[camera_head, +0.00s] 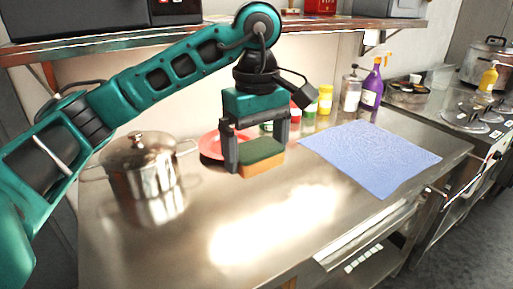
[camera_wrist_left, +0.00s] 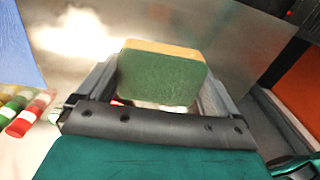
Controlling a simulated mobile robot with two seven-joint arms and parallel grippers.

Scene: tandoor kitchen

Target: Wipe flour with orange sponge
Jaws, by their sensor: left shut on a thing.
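My left gripper (camera_head: 256,151) is shut on an orange sponge (camera_head: 262,168) with a dark green top layer. It holds the sponge above the steel counter (camera_head: 190,240). In the left wrist view the sponge (camera_wrist_left: 160,75) sits between the two fingers (camera_wrist_left: 160,95), green face toward the camera and orange edge on the far side. I cannot make out flour on the counter; a bright glare covers its front middle. My right gripper is not in view.
A lidded steel pot (camera_head: 142,170) stands at the left. A red plate (camera_head: 212,146) is behind the sponge. A blue cloth (camera_head: 372,158) lies at the right. Several spice jars (camera_head: 325,99) and a purple spray bottle (camera_head: 372,88) line the back. The front middle counter is clear.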

